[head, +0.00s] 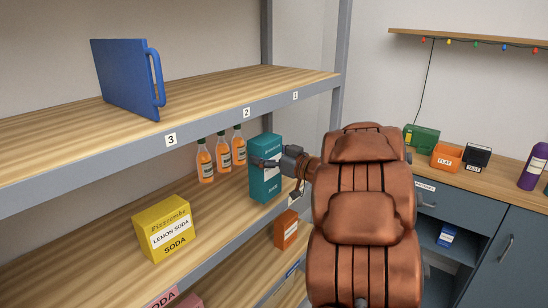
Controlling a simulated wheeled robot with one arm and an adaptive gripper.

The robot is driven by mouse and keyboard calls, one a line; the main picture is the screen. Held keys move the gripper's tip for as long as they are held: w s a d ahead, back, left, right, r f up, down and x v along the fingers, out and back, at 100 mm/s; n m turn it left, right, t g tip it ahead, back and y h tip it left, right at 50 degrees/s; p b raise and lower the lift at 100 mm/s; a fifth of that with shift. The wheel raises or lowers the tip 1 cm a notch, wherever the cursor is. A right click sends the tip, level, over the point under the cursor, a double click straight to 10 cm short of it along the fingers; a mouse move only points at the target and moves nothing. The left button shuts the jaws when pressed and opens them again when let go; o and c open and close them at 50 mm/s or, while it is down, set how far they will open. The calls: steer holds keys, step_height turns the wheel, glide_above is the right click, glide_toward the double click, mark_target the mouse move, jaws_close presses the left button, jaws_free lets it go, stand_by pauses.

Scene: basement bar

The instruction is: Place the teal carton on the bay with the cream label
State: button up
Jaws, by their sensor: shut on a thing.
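The teal carton (266,185) is upright in the head view, at the front of the middle shelf level, right of the orange bottles. My gripper (273,163) is shut on its upper part from the right. Whether its base touches the shelf board I cannot tell. White number labels 3 (171,139), 2 (246,113) and 1 (295,96) are on the upper shelf's front edge. I cannot pick out a cream label for sure; my arm hides part of the middle shelf's edge.
On the middle shelf (100,235) stand a yellow lemon soda carton (164,230) and several orange bottles (222,155). A blue binder-like object (128,78) is on the upper shelf. An orange box (286,229) is lower down. A counter (490,176) with small boxes is at right.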

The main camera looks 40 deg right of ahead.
mark_target(277, 168)
steer(key=w+f+p, duration=0.1)
steer(key=w+f, duration=0.3)
steer(key=w, duration=0.5)
steer(key=shift+w+a, duration=0.2)
steer(key=shift+a, duration=0.05)
stand_by(0.3)
steer(key=o, duration=1.5)
steer(key=shift+f, duration=0.15)
steer(key=shift+c, duration=0.2)
steer(key=b+v, duration=0.1)
steer(key=v, duration=1.1)
